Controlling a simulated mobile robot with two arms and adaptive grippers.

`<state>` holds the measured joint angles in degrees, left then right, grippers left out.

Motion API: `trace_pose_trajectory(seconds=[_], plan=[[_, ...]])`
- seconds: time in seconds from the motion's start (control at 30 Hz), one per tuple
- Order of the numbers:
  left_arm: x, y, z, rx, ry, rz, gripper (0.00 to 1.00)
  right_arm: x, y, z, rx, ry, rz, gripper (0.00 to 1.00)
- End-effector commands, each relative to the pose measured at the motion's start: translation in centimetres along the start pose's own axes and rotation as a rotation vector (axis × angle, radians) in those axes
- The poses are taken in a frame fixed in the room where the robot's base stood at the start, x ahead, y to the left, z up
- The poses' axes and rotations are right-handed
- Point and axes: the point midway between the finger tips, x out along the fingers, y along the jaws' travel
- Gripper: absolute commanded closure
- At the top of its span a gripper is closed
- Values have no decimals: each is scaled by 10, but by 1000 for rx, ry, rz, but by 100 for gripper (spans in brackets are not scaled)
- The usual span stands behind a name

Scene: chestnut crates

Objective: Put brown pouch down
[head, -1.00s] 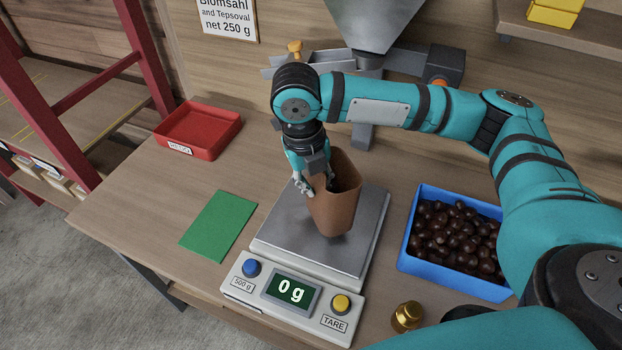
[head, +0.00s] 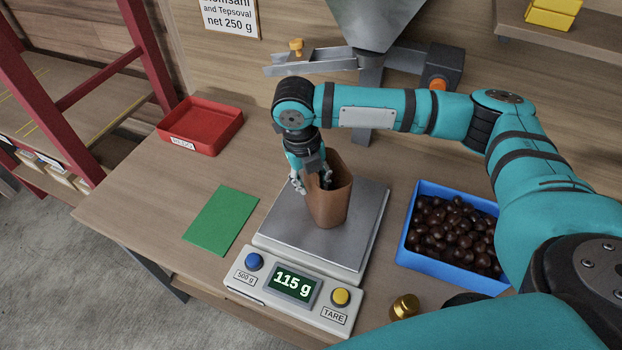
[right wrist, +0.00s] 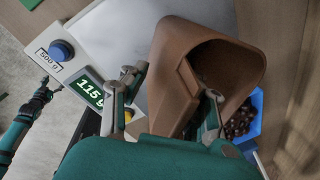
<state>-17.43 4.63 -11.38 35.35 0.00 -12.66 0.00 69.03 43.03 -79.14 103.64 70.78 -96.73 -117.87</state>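The brown pouch (head: 330,205) stands upright on the steel plate of the scale (head: 285,220), whose display reads 115 g. Its mouth faces up, and it also shows in the right wrist view (right wrist: 170,85). My right gripper (head: 312,181) is at the pouch's left rim, with one finger outside the wall and one inside the mouth. In the right wrist view the fingers (right wrist: 166,92) are well apart, with the pouch wall between them; the gripper looks open. The pouch's contents are hidden.
A blue crate of chestnuts (head: 408,259) stands right of the scale, with a brass weight (head: 404,307) nearer the front. A green mat (head: 220,222) and a red tray (head: 200,146) lie to the left. A metal hopper (head: 372,22) stands behind. Bare table lies left of the mat.

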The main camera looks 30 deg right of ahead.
Motion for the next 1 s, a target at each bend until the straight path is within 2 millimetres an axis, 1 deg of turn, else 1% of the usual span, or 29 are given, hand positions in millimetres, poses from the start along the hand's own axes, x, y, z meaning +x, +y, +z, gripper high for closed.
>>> trace_pose_trajectory(seconds=[0.23,0.37,0.47,0.7,0.8,0.9,1.0], plan=[[0,0,-4,2,5,0,30,-1,0,0,0,-1,0,71],[4,0,-6,2,9,0,30,-10,0,1,0,-3,1,71],[9,0,-6,3,10,0,30,-26,1,1,0,-5,2,71],[20,1,-5,3,11,1,30,-78,1,1,0,-5,2,71],[24,1,-5,2,11,0,30,-96,1,1,0,-4,2,71],[25,1,-5,2,11,1,30,-109,1,1,2,-2,1,71],[26,1,-4,2,10,0,30,-117,0,1,2,-1,0,71]])
